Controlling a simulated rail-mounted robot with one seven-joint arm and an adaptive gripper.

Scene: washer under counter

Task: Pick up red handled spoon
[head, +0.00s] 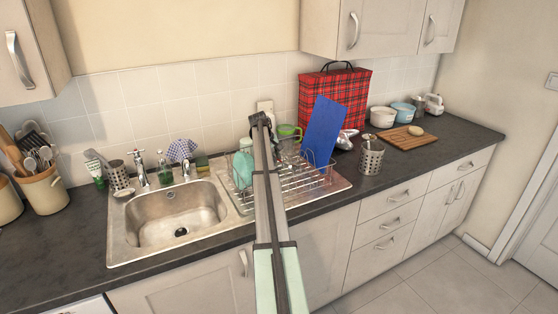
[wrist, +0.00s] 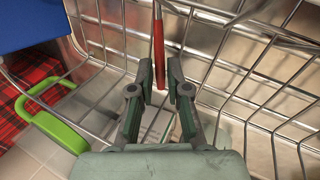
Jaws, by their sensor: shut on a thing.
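The red handled spoon (wrist: 158,45) shows in the wrist view as a thin red handle, upright in the picture, inside the wire dish rack (wrist: 95,95). My gripper (wrist: 160,79) has its two fingers on either side of the red handle and is shut on it. The spoon's bowl is not clear in the wrist view. In the head view my arm reaches over the dish rack (head: 313,189) and blocks part of it, and I cannot make out the spoon there.
A blue board (head: 323,134) stands in the rack, with a green-handled cup (head: 289,132) and a teal bottle (head: 243,166) near my arm. The sink (head: 172,215) is to the left. A metal utensil holder (head: 371,158) and red tartan bag (head: 340,88) stand to the right.

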